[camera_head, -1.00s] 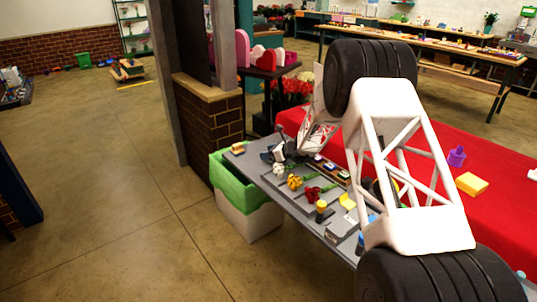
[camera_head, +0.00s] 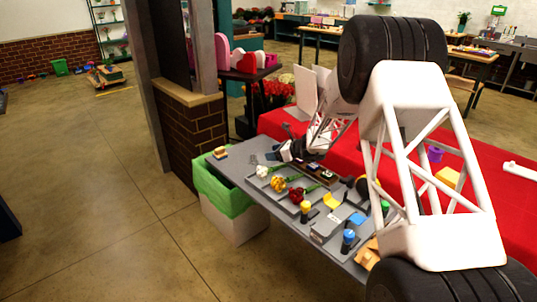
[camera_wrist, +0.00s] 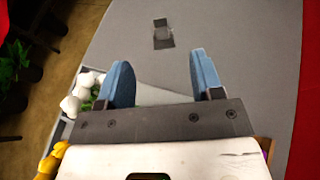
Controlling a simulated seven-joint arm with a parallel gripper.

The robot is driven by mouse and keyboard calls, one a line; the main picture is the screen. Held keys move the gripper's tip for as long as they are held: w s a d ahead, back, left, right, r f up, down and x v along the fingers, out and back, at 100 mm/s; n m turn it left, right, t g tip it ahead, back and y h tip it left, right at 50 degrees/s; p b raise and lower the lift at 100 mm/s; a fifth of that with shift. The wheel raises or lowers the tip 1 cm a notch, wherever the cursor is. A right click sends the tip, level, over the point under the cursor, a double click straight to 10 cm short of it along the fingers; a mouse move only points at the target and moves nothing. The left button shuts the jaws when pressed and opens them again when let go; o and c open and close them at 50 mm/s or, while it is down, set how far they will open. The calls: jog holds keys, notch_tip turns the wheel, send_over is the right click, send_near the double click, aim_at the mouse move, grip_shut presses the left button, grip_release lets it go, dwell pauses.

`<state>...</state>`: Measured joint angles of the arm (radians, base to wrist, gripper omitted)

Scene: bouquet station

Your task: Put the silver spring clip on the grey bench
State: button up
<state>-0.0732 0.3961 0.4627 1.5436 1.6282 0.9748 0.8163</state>
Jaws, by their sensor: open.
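My gripper (camera_head: 276,154) is over the far part of the grey bench (camera_head: 238,163). In the wrist view its two blue fingers (camera_wrist: 158,82) are apart, with nothing between them. A small silver-grey piece with a dark part, which looks like the spring clip (camera_wrist: 163,32), rests on the bare grey bench (camera_wrist: 235,40) in the wrist view. It lies ahead of the fingertips and apart from them. I cannot make it out surely in the head view.
A tray with white, yellow and red flowers (camera_head: 297,194) lies near the gripper. A green-lined bin (camera_head: 225,198) stands beside the bench. A red cloth (camera_head: 350,150) lies along the right.

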jog(key=shift+s+d+r, duration=0.1)
jog(key=shift+d, duration=0.05)
dwell(0.8)
jog(key=s+d+r+n+g+h, duration=0.1)
jog(key=s+d+r+n+h, duration=0.2)
jog(key=s+r, duration=0.55)
jog(key=s+d+r+n+g, duration=0.15)
jog(key=s+r+n, duration=0.35)
jog(key=s, duration=0.6)
jog(key=s+d+r+n+g+h, duration=0.15)
jog(key=s+d+r+n, duration=0.35)
jog(key=s, duration=0.5)
jog(key=s+d+r+n+h, duration=0.1)
jog(key=s+d+n+h, duration=0.1)
jog(key=s, duration=0.9)
jog(key=s+d+r+n+t+h, duration=0.1)
jog(key=s+d+n+h, duration=0.2)
jog(key=s, duration=0.9)
jog(key=s+d+r+n+h, duration=0.1)
jog(key=s+d+n+h, duration=0.2)
jog(key=s+d, duration=0.4)
jog(key=s+n, duration=0.1)
jog(key=s, duration=0.3)
jog(key=shift+s+t, duration=0.15)
jog(key=shift+t, duration=0.15)
